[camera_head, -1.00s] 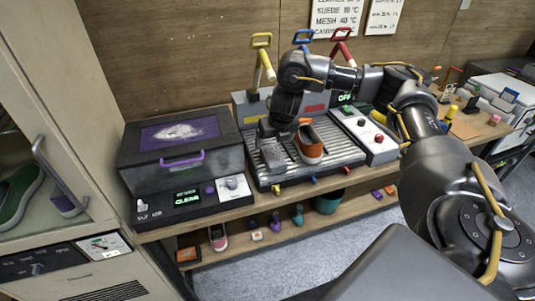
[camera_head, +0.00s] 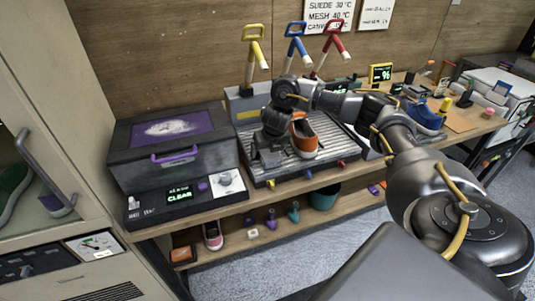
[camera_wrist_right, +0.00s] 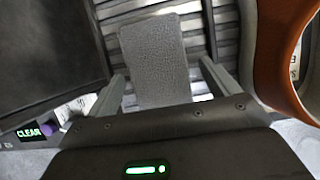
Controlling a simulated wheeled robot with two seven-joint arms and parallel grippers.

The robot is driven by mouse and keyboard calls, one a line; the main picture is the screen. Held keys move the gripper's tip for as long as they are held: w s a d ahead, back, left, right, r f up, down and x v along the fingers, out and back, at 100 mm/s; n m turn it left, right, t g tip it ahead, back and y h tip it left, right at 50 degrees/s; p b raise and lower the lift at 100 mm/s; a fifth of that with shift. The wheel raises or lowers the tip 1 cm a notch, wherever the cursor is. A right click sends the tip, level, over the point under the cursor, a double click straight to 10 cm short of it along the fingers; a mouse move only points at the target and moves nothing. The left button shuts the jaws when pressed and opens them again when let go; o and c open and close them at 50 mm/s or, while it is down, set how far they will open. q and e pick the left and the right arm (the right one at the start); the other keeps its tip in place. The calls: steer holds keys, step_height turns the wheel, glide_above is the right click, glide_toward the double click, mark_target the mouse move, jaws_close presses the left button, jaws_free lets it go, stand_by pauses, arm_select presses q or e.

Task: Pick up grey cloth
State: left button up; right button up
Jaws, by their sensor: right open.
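The grey cloth (camera_wrist_right: 158,60) lies flat on the ribbed metal rack in the right wrist view, a pale textured rectangle. My right gripper (camera_wrist_right: 165,88) is open, with one finger on each side of the cloth's near part; I cannot tell if they touch it. In the head view my right gripper (camera_head: 268,158) is low over the left part of the rack and hides most or all of the cloth. My left gripper is not in view.
An orange sneaker (camera_head: 305,138) stands on the rack (camera_head: 335,150) right of the gripper, close to it in the wrist view (camera_wrist_right: 272,50). A dark box machine (camera_head: 172,150) with a purple handle stands left. Yellow, blue and red-handled tools (camera_head: 296,45) rise behind.

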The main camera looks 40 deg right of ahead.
steer(key=shift+w+f, duration=0.15)
steer(key=shift+f, duration=0.15)
steer(key=c, duration=1)
steer(key=shift+c, duration=0.3)
steer(key=shift+r, duration=0.15)
